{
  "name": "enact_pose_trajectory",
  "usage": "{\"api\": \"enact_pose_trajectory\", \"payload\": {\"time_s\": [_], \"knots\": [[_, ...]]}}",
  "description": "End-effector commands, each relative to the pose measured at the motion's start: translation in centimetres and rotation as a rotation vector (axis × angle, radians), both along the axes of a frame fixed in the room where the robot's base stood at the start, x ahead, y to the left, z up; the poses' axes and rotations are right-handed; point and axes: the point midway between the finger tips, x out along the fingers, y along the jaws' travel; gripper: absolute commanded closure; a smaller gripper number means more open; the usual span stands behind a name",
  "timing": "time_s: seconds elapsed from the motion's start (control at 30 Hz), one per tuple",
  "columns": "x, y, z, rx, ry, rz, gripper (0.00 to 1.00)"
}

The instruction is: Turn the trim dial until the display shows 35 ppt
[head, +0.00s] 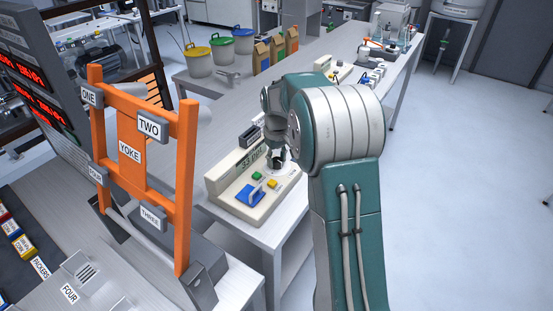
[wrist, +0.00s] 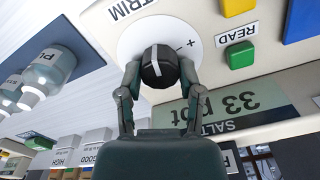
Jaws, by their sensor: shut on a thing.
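The trim dial (wrist: 158,66) is a black knob with a white line, on a round white plate marked TRIM with plus and minus signs. My gripper (wrist: 159,75) is shut on the dial, one finger on each side, in the wrist view. The display (wrist: 228,104) appears upside down there and reads 33 ppt under a SALT label. In the head view my gripper (head: 276,158) reaches down onto the cream salt meter (head: 225,185), and the dial is mostly hidden by it.
A green READ button (wrist: 239,54), a yellow button (wrist: 235,6) and a blue pad (head: 250,194) lie close to the dial. An orange yoke frame (head: 130,152) stands left of the meter. Buckets and boxes stand behind on the bench (head: 215,92).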

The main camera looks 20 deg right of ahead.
Motion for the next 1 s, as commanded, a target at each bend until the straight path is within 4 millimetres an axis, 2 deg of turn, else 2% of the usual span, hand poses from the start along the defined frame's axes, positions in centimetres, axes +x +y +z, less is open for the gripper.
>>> {"api": "enact_pose_trajectory", "payload": {"time_s": [0.6, 1.0], "knots": [[0.07, -0.03, -0.12, 0.001, -0.002, -0.501, 1.00], [0.07, -0.04, -0.13, 0.001, -0.002, -0.645, 1.00]]}}
